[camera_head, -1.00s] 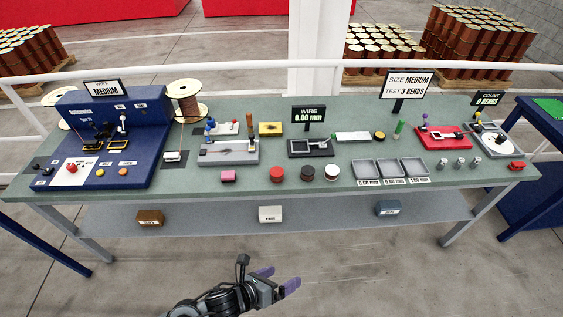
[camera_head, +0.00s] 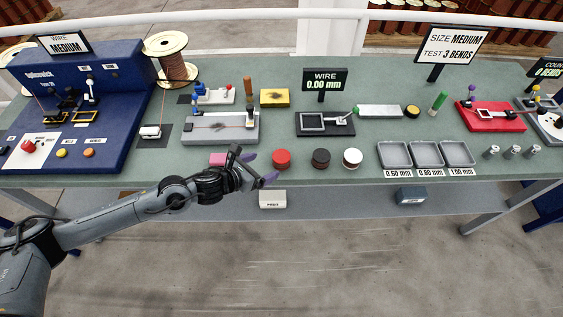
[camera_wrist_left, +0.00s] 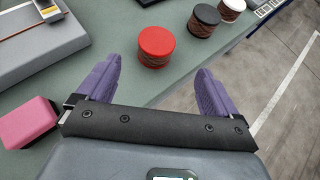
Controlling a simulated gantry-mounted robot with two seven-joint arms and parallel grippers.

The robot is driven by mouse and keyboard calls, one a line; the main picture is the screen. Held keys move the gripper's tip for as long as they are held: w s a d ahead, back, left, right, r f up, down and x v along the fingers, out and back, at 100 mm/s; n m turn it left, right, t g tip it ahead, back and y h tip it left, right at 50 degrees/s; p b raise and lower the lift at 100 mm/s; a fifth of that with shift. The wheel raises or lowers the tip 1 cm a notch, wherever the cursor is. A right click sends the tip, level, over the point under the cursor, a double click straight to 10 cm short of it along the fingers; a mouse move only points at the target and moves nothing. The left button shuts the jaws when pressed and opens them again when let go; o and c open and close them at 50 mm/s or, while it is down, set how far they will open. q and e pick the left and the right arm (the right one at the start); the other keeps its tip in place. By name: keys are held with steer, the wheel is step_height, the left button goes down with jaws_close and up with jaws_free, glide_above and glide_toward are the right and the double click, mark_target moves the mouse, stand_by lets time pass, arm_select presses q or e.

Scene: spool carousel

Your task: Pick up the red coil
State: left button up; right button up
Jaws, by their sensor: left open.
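The red coil (camera_head: 281,159) is a short cylinder with a red top and darker wound sides, upright near the front edge of the green bench. In the left wrist view the red coil (camera_wrist_left: 156,46) lies ahead of the fingers, between their lines. My left gripper (camera_head: 262,171) is open and empty, just left of and in front of the red coil, apart from it. Its purple fingers show spread in the left wrist view (camera_wrist_left: 155,90). A black coil (camera_head: 321,159) and a white coil (camera_head: 352,158) stand in a row to the right. My right gripper is not in view.
A pink block (camera_head: 218,159) sits left of the gripper, partly behind it. A grey wire fixture (camera_head: 222,137) stands behind. Grey trays (camera_head: 427,154) lie right of the coils. A lower shelf holds a white box (camera_head: 272,199). The bench's front edge runs close by.

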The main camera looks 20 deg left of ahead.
mark_target(282, 155)
arm_select(q)
steer(key=x, duration=0.4)
steer(key=shift+w+d+r, duration=0.1)
steer(key=shift+w+r, duration=0.1)
steer(key=shift+w, duration=0.3)
steer(key=shift+a+x, duration=0.2)
steer(key=shift+x, duration=2.85)
steer(key=shift+f, duration=0.2)
steer(key=c, duration=1.2)
steer(key=shift+c, duration=0.4)
steer(key=shift+r, duration=0.15)
